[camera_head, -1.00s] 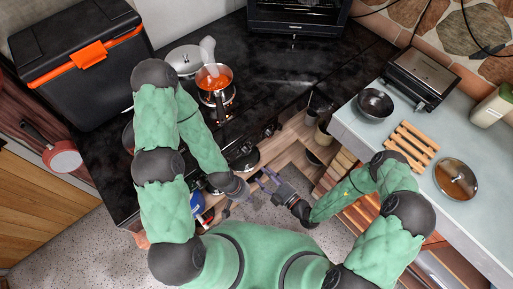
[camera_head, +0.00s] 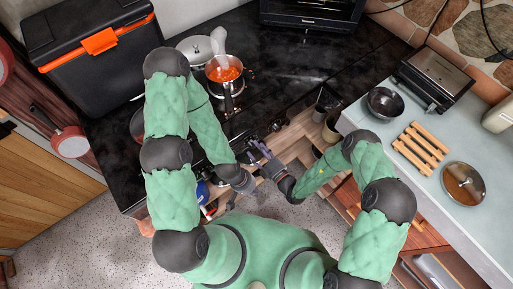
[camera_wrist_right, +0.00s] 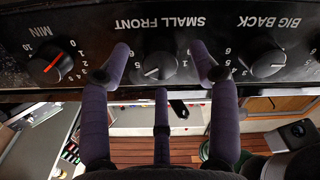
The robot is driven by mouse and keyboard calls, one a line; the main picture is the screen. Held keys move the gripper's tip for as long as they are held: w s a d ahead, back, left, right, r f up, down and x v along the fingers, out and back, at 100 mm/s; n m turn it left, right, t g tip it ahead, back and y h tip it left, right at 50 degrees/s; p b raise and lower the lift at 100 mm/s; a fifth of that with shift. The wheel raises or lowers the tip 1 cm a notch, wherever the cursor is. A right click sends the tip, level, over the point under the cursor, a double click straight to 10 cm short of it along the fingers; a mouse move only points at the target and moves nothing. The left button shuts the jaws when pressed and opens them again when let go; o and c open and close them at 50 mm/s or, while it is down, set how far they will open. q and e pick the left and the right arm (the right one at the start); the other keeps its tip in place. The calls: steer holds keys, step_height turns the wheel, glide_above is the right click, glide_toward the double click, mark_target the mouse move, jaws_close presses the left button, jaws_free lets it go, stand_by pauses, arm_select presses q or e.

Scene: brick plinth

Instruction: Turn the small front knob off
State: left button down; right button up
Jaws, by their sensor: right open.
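The small front knob (camera_wrist_right: 158,66) is a black dial with a white pointer line, under the label SMALL FRONT, which shows upside down in the right wrist view. Its pointer slants to the lower left there. My right gripper (camera_wrist_right: 160,50) is open, with one purple finger on either side of the knob and a third finger below it. I cannot tell whether any finger touches it. In the head view my right gripper (camera_head: 259,150) is at the stove's front edge, and the knob cannot be made out. My left gripper (camera_head: 234,198) hangs lower, beside it; its fingers are unclear.
The big back knob (camera_wrist_right: 262,58) is right of the small front knob in the wrist view, and a red-marked knob (camera_wrist_right: 51,63) is left. An orange-filled pot (camera_head: 224,76) stands on the black counter (camera_head: 290,70). An open drawer (camera_head: 296,138) lies near my right arm.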

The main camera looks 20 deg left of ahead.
steer(key=shift+w+a, duration=0.3)
steer(key=shift+a, duration=0.1)
steer(key=c, duration=1.1)
steer(key=shift+c, duration=0.2)
